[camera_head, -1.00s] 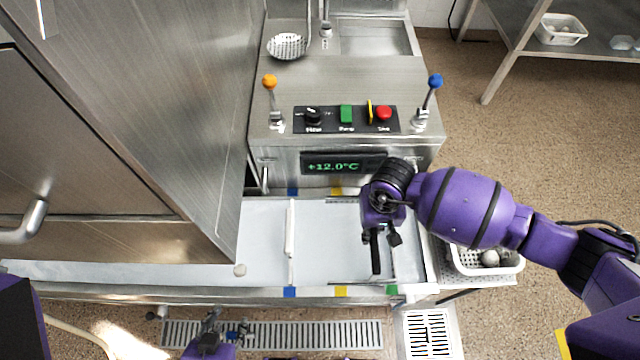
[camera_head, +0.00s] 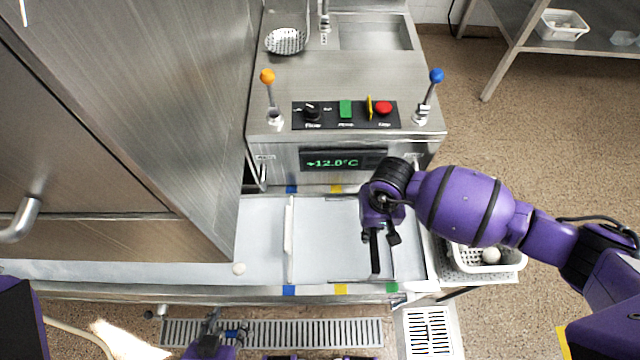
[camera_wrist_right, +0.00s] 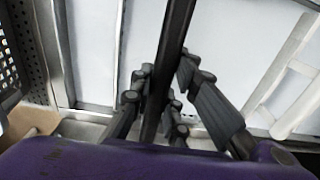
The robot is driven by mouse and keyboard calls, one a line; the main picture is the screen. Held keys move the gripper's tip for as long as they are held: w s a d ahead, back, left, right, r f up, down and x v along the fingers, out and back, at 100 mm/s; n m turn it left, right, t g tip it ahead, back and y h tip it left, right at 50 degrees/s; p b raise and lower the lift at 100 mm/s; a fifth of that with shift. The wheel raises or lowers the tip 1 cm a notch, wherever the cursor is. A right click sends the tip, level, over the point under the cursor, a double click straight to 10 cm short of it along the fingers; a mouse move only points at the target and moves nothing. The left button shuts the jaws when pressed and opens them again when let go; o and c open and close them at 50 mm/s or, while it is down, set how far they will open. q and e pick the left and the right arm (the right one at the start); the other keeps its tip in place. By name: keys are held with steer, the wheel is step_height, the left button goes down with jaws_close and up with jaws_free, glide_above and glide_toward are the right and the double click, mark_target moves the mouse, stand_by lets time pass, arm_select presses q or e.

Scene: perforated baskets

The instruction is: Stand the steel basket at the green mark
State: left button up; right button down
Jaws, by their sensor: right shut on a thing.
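My right gripper (camera_head: 378,240) is above the right part of the water trough (camera_head: 262,222), shut on a dark bar (camera_head: 375,256). In the right wrist view the dark bar (camera_wrist_right: 174,45) runs between the fingers of my right gripper (camera_wrist_right: 165,90). What the bar belongs to is hard to make out; no basket clearly shows under it. The green mark (camera_head: 392,287) is on the trough's front edge, just right of the bar's lower end. My left gripper (camera_head: 212,328) is low in the head view, away from the trough; its jaws are too small to read.
A white divider (camera_head: 289,238) crosses the trough by the blue mark (camera_head: 289,290); a yellow mark (camera_head: 341,289) is between blue and green. A white basket (camera_head: 512,263) stands right. A perforated steel bowl (camera_head: 285,41) is at the back. A tall steel cabinet (camera_head: 130,110) blocks the left.

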steer(key=c, duration=1.6)
jaws_free()
step_height(320, 180, up, 12)
steer(key=shift+r, duration=0.1)
